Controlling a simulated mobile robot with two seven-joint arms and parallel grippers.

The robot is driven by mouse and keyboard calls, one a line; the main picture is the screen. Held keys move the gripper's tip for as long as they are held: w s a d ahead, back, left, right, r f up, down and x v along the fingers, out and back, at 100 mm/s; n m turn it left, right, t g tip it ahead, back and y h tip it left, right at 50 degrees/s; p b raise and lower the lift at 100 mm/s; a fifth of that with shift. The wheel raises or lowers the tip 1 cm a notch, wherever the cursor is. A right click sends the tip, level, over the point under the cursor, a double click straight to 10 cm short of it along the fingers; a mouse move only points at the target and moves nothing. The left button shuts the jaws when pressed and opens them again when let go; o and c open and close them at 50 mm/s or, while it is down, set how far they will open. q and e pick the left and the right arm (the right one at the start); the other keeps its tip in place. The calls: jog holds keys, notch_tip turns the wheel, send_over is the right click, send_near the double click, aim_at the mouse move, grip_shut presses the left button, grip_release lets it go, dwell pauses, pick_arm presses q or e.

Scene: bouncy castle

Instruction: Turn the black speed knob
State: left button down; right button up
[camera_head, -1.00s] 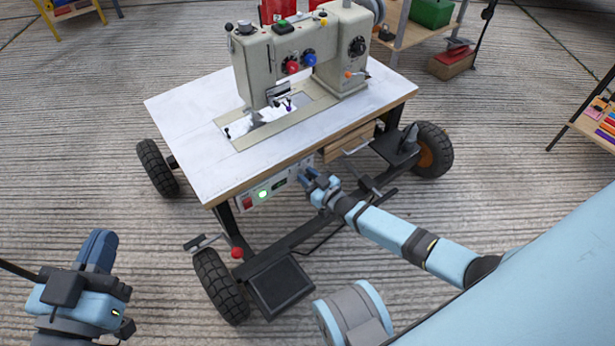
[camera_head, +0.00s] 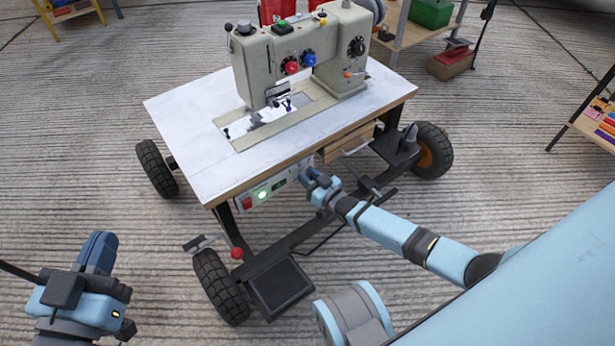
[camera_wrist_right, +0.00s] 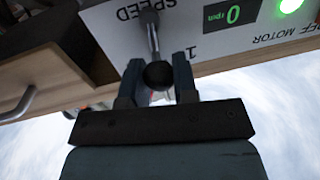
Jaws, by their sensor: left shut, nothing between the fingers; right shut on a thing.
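The black speed knob (camera_wrist_right: 158,75) is a dark ball on a grey stem beside the word SPEED on a white control panel (camera_wrist_right: 215,48), seen upside down in the right wrist view. My right gripper (camera_wrist_right: 157,82) is shut on the knob, one finger on each side of it. In the head view my right gripper (camera_head: 307,174) is at the panel under the front edge of the sewing machine table (camera_head: 180,110), and hides the knob there. The panel's display reads 0 rpm and a green light (camera_wrist_right: 290,4) is lit. My left gripper (camera_head: 98,252) is shut and empty at the lower left, away from the table.
A beige sewing machine (camera_head: 300,50) stands on the wheeled table. A wooden drawer (camera_head: 348,143) with a metal handle is just right of the panel. A pedal plate (camera_head: 282,288) and a black wheel (camera_head: 220,285) are below. The floor at the left is clear.

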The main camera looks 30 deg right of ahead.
jog(key=m, duration=0.2)
jog(key=d+m, duration=0.1)
jog(key=m, duration=0.1)
jog(key=shift+f+b, duration=0.25)
jog(key=shift+b, duration=0.1)
pick_arm(q)
jog(key=shift+w+a+r+m, duration=0.15)
jog(key=shift+w+m, duration=0.1)
jog(key=shift+m, duration=0.15)
pick_arm(e)
jog(key=shift+d+m+t, duration=0.15)
jog(key=shift+m+t, duration=0.15)
jog(key=shift+m, duration=0.2)
pick_arm(q)
jog(key=shift+r, duration=0.15)
pick_arm(e)
jog(key=o, duration=0.9)
pick_arm(q)
jog(key=shift+s+f, duration=0.1)
jog(key=shift+f, duration=0.15)
